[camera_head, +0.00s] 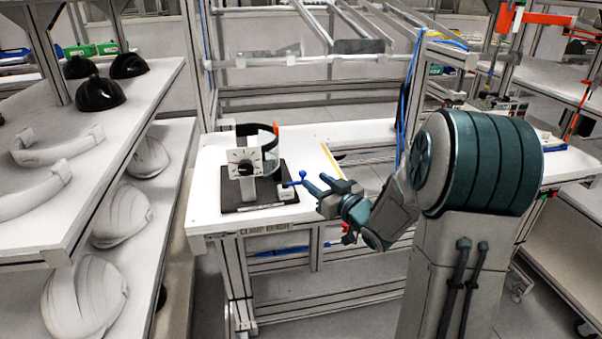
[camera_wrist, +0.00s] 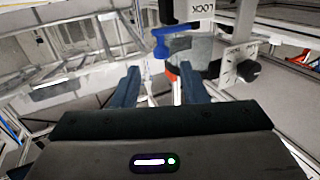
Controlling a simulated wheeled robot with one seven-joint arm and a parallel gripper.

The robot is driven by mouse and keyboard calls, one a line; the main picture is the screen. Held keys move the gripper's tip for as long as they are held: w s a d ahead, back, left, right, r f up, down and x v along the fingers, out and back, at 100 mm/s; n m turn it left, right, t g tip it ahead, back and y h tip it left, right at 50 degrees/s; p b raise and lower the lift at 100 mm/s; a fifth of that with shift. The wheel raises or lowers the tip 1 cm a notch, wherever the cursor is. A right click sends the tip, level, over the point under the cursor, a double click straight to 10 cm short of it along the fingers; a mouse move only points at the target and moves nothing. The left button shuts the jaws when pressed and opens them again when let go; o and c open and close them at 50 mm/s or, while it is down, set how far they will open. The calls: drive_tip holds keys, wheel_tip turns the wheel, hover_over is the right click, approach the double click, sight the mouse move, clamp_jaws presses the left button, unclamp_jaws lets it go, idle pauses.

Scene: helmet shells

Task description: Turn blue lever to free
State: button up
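The blue lever (camera_head: 293,183) stands at the right front of the fixture on the bench, with a round blue knob at its upper end. In the wrist view the blue lever (camera_wrist: 160,46) shows just beyond my fingertips, beside a light block marked LOCK (camera_wrist: 200,9). My gripper (camera_head: 315,183) is just right of the lever in the head view. In the wrist view its two fingers (camera_wrist: 160,70) are spread apart with nothing held between them. The lever appears clear of both fingers. No FREE mark is readable.
The fixture has a white dial plate (camera_head: 244,162) with a dark knob, a curved band behind it and a dark base (camera_head: 238,207). The white bench (camera_head: 215,205) is mostly clear. Shelves (camera_head: 150,92) with black and white helmet shells stand left.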

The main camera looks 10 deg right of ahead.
sight(305, 173)
drive_tip(key=x, duration=0.6)
drive_tip(key=shift+w+a, duration=0.2)
drive_tip(key=shift+w, duration=0.05)
